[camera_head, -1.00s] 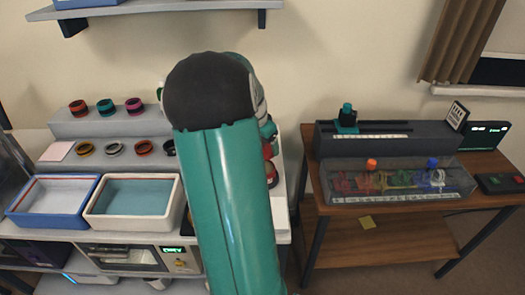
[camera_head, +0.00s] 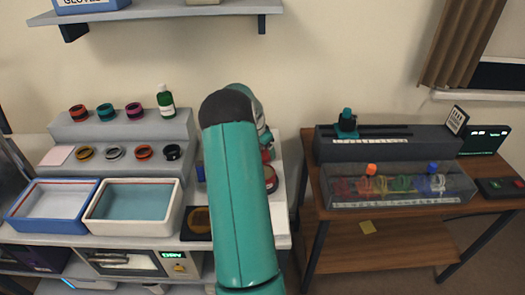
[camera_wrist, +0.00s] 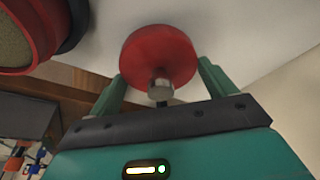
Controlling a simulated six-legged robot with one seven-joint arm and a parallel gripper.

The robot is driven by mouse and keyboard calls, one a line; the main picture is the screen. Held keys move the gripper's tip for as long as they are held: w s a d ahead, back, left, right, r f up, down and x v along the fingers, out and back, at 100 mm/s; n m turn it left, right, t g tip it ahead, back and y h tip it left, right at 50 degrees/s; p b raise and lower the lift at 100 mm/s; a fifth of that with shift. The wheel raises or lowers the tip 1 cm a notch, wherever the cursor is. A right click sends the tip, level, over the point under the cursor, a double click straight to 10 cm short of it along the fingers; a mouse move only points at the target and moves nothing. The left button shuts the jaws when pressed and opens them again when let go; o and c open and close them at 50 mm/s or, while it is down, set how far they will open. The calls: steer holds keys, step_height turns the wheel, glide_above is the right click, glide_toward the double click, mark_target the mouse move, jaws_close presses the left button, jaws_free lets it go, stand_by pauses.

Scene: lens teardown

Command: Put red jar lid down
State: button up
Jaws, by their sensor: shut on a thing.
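The red jar lid (camera_wrist: 160,50) shows in the wrist view as a round red disc with a metal knob (camera_wrist: 160,90). It is between the two green fingers of my gripper (camera_wrist: 161,72), which is shut on it. A pale surface lies behind the lid; I cannot tell whether the lid touches it. A larger red-rimmed round thing (camera_wrist: 28,60) with a tan inside is at the upper left, apart from the lid. In the head view my arm hides the gripper and the lid. A red round thing (camera_head: 271,180) shows just right of my arm.
A white tray with a teal inside (camera_head: 130,228) and a blue tray (camera_head: 20,221) stand left of my arm. Several rings and a green bottle (camera_head: 166,102) sit on the grey steps. A wooden table (camera_head: 310,185) with a clear box (camera_head: 400,185) stands to the right, past a gap.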

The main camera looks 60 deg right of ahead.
steer(key=shift+f, duration=0.55)
steer(key=shift+f, duration=0.15)
steer(key=o, duration=0.9)
steer(key=shift+c, duration=0.2)
steer(key=s+v, duration=0.1)
steer(key=v, duration=1.1)
steer(key=shift+w, duration=0.45)
steer(key=shift+a, duration=0.1)
